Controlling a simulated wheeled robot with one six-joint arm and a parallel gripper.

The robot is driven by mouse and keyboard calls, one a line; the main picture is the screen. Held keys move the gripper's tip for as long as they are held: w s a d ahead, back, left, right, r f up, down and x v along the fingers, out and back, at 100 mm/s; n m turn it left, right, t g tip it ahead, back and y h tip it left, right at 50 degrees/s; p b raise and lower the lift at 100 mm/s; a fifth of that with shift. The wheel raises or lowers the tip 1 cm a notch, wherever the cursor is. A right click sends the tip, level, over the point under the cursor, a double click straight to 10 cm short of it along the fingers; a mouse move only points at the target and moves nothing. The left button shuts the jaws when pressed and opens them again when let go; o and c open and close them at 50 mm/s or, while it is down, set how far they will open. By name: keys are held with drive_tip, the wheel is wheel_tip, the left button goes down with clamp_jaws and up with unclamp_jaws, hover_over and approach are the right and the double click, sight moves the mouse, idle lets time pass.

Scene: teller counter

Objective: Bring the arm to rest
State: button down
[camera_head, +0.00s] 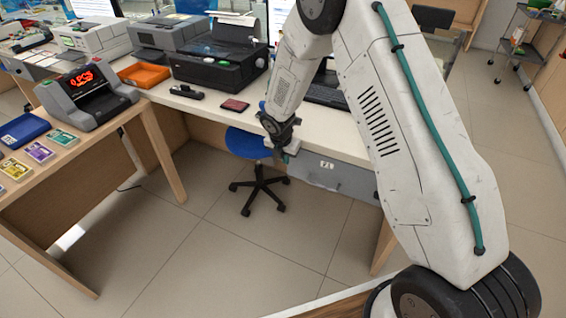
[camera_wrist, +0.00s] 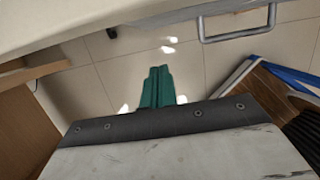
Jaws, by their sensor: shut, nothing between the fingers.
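My arm reaches from the lower right up and over, then down toward the counter's front edge in the head view. I cannot tell how much space lies between the gripper and the counter edge.
A grey drawer unit (camera_head: 335,174) is under the counter, right of the gripper. A bill counter (camera_head: 87,95) and banknote bundles (camera_head: 38,152) are on the left desk. A black printer (camera_head: 218,65) and an orange tray (camera_head: 145,75) stand behind. The floor (camera_head: 240,240) in front is open.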

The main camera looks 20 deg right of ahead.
drive_tip(key=v, duration=0.9)
drive_tip(key=s+d+r+m, duration=0.2)
drive_tip(key=s+r+m, duration=0.7)
drive_tip(key=s, duration=0.4)
drive_tip(key=s+d+r+m+y, duration=0.1)
drive_tip(key=s+d+r+m, duration=0.1)
drive_tip(key=s+r+m, duration=0.7)
drive_tip(key=s+d+r+m+y, duration=0.1)
drive_tip(key=s+r+m, duration=0.8)
drive_tip(key=s, duration=0.9)
drive_tip(key=shift+d+r+m+g, duration=0.3)
drive_tip(key=shift+d+r, duration=0.2)
drive_tip(key=shift+d, duration=0.15)
